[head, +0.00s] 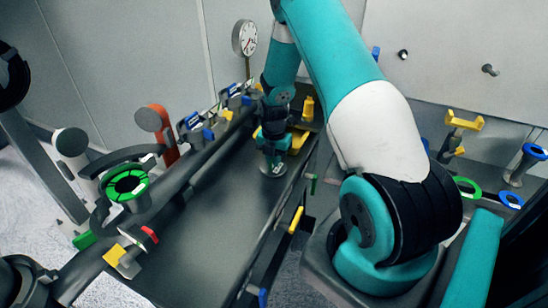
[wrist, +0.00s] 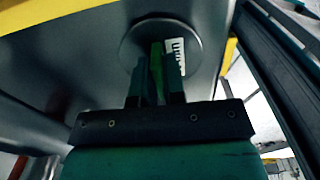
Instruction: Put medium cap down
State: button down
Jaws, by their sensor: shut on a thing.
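The cap, a round grey disc (wrist: 196,42) with a green upright grip and a white printed label, is in the wrist view. My gripper (wrist: 157,75) is shut on its green grip, with one finger on each side. In the head view my gripper (head: 272,152) points down over the far part of the dark bench (head: 215,230). The grey disc (head: 273,171) shows small beneath it, near the bench's right edge. I cannot tell whether the disc touches the bench or hangs just above it. I cannot make out the cap's size marking.
A yellow part (head: 299,141) is close to the right of my gripper. A pipe assembly with a green ring (head: 126,184) and coloured clamps runs along the left. A yellow handle (head: 296,220) is on the right edge. The bench's middle is clear.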

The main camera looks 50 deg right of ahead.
jog(key=shift+f, duration=0.1)
jog(key=c, duration=1.2)
grip_release()
notch_tip(320, 180, up, 12)
jog(key=b, duration=0.3)
jog(key=a+r+m+y, duration=0.1)
jog(key=a+r+m, duration=0.4)
jog(key=a, duration=0.7)
jog(key=s+a+r+m+y, duration=0.1)
jog(key=s+a+r+m, duration=0.3)
jog(key=s+a, duration=0.6)
jog(key=s+a+r+m+y, duration=0.2)
jog(key=s+a+r+m, duration=0.3)
jog(key=s+a, duration=0.6)
jog(key=shift+s+a+r+m, duration=0.25)
jog(key=shift+a+m, duration=0.15)
jog(key=shift+a, duration=0.4)
